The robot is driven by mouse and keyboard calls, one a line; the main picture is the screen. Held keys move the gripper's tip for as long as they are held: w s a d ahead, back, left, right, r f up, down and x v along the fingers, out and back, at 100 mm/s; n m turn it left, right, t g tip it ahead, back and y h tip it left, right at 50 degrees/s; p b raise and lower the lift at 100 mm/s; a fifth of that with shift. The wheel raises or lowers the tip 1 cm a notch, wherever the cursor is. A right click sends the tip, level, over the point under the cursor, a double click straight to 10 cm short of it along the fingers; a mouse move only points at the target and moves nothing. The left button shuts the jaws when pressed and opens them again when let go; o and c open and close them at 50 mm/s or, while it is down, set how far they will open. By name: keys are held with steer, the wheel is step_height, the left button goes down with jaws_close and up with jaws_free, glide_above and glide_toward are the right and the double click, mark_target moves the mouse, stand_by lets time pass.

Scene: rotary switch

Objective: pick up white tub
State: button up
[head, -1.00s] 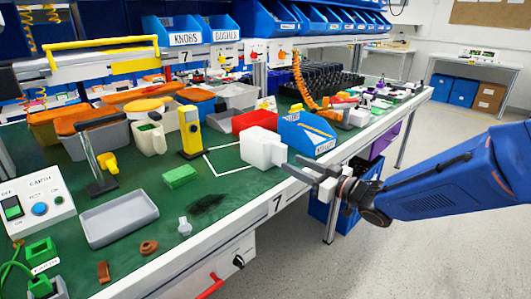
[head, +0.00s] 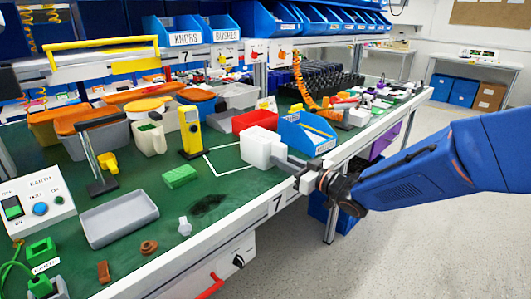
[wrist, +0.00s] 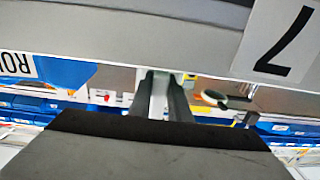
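Most of the tub is hidden in that view. I cannot tell whether the fingers are closed on it.
A blue bin (head: 306,134) stands close behind and right of the tub, and a red tray (head: 254,122) behind it. The bench's front edge (head: 268,192) runs under my gripper.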

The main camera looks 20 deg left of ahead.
steer(key=shift+r, duration=0.1)
jaws_close()
steer(key=r, duration=1)
steer(key=shift+w+d, duration=0.3)
steer(key=shift+w, duration=0.1)
steer(key=w+d+r+m+t+h, duration=0.1)
steer(key=w+d+r+h, duration=0.1)
steer(key=w+d, duration=0.4)
steer(key=w+d+r+m+t+h, duration=0.2)
steer(key=w+d+r, duration=0.1)
steer(key=w+d, duration=0.3)
steer(key=shift+d+h, duration=0.3)
steer(key=shift+d, duration=0.3)
steer(key=shift+w+r, duration=0.1)
steer(key=shift+r, duration=0.1)
steer(key=shift+h, duration=0.3)
steer(key=shift+r+g+h, duration=0.6)
steer(key=shift+r, duration=0.15)
steer(key=shift+r, duration=0.1)
